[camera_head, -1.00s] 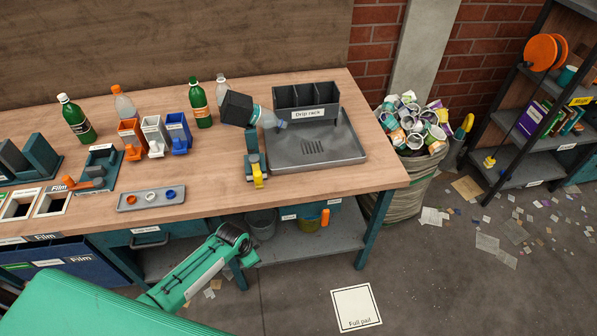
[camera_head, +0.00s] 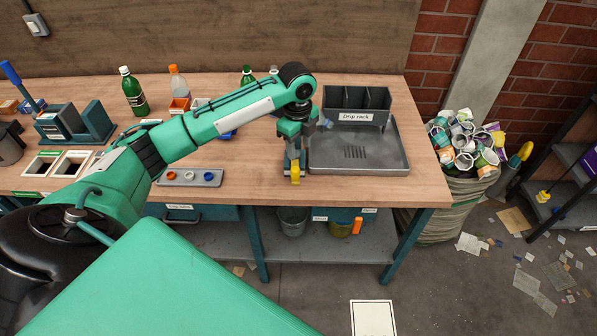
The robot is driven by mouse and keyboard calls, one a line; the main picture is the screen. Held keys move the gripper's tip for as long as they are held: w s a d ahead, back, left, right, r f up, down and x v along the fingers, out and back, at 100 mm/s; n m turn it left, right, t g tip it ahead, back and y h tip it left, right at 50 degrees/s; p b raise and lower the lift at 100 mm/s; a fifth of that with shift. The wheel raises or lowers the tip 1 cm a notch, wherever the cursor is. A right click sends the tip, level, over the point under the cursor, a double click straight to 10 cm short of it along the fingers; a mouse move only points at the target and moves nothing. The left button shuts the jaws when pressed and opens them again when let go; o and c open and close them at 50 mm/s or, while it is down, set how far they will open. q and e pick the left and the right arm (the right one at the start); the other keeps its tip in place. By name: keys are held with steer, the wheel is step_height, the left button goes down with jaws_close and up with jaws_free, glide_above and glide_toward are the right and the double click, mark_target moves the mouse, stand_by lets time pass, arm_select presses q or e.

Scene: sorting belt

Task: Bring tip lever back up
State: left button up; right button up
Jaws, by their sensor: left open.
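The tip lever (camera_head: 295,176) has a yellow end that hangs low at the front of its stand, near the left edge of the drip tray (camera_head: 395,168). My left gripper (camera_head: 295,155) points down right above and behind the yellow end. It is open, and I cannot tell whether its fingers touch the lever. My left arm and gripper hide most of the stand and the dark tilted holder. Only a small part of the clear bottle (camera_head: 327,123) shows beside the gripper, over the tray. My right gripper is out of view.
The drip rack (camera_head: 356,100) stands behind the tray. Bottles, such as a green one (camera_head: 133,92), and small coloured bins stand behind my arm. A grey cap tray (camera_head: 190,177) lies left of the lever. Bare tabletop lies between them.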

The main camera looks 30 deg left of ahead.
mark_target(295, 169)
arm_select(q)
steer(key=shift+m, duration=0.3)
steer(key=f+p, duration=0.1)
steer(key=f, duration=0.2)
steer(key=f+p, duration=0.1)
steer(key=f, duration=0.3)
steer(key=a+f+p, duration=0.1)
steer(key=f, duration=0.2)
steer(key=shift+s+f, duration=0.15)
steer(key=shift+f, duration=0.55)
steer(key=shift+c, duration=0.2)
jaws_close()
